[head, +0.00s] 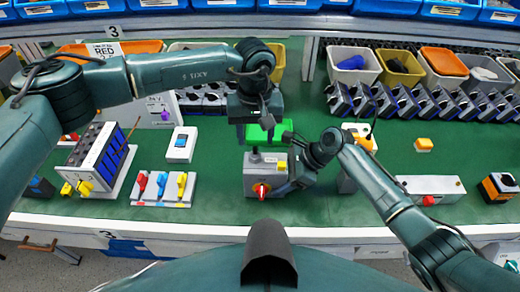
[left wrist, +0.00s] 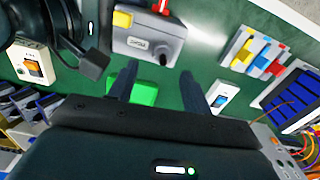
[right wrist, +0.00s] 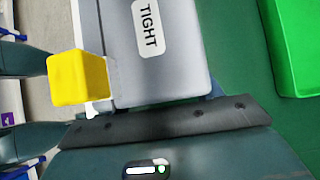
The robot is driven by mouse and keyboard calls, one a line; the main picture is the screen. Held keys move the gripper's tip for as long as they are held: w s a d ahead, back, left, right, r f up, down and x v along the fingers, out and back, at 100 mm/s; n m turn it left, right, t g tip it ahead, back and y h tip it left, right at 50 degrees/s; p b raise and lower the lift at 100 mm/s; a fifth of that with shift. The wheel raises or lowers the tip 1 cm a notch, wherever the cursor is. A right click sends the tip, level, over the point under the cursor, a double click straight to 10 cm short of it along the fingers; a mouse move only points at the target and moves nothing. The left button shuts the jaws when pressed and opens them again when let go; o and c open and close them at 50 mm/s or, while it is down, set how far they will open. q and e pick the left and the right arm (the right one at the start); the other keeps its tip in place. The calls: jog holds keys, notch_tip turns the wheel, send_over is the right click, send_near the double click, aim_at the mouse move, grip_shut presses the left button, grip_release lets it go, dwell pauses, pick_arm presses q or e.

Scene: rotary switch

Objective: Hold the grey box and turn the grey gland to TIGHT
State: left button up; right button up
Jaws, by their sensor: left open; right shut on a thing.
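The grey box (head: 257,182) stands on the green bench, with a red knob (head: 261,190) on its front and a yellow block (head: 283,166) at its right. It also shows in the left wrist view (left wrist: 140,42). In the right wrist view its face (right wrist: 170,65) carries a TIGHT label (right wrist: 148,28). A dark grey upright part, seemingly the gland (head: 255,156), rises from its top. My right gripper (head: 286,183) is shut on the box's right side; its fingertips are mostly hidden. My left gripper (head: 255,138) is open, pointing down above and behind the box, with nothing between its fingers (left wrist: 160,88).
A green block (head: 268,131) lies just behind the box. A plate with coloured levers (head: 163,189) and a white switch (head: 181,145) are to the left. A white box with a red button (head: 432,189) is to the right. Bins line the back.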

aim_at(255, 153)
pick_arm(q)
jog(key=shift+r, duration=0.4)
jog(key=shift+r, duration=0.1)
jog(key=shift+c, duration=0.2)
jog(key=shift+s+a+r+m, duration=0.1)
jog(key=shift+s+r+m, duration=0.1)
jog(key=shift+r, duration=0.55)
jog(key=shift+s+r+m, duration=0.15)
jog(key=shift+r+m, duration=0.05)
jog(key=shift+r, duration=0.55)
jog(key=shift+f, duration=4.35)
jog(key=shift+c, duration=0.2)
grip_shut()
